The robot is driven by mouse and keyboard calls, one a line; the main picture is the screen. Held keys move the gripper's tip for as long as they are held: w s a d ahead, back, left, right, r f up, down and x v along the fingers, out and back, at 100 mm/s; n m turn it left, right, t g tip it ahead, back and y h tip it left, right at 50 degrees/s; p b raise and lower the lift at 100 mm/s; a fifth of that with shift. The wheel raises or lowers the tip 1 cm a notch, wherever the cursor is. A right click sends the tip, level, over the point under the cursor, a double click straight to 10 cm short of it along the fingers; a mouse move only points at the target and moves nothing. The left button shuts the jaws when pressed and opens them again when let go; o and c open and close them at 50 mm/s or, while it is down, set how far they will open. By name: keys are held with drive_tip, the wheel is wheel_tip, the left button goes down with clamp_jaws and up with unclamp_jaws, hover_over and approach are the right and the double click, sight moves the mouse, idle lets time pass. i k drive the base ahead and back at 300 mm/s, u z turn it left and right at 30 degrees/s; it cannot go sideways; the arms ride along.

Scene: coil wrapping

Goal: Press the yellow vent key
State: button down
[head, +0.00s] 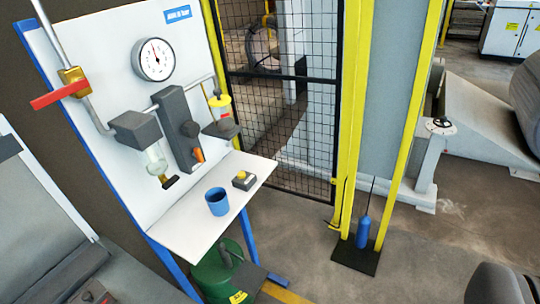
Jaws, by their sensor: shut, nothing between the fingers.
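The yellow vent key (243,175) is a small yellow button on a dark and pale box. The box sits on the white shelf (190,232) of an upright white panel, left of the picture's middle. The key stands in plain view, just right of a blue cup (217,201). I cannot make out whether the button is up or pressed. I see no gripper fingers that I can identify in this view, and nothing touches the key.
The panel (110,40) carries a round gauge (153,59), a red lever (58,95) and dark grey fittings (175,130) above the shelf. A green drum (215,275) stands below. A mesh gate (290,110) and yellow posts (404,130) rise to the right.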

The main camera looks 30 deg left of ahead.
sight(241, 174)
drive_tip(key=u, duration=0.4)
drive_tip(key=i, duration=1.15)
drive_tip(key=u, duration=0.75)
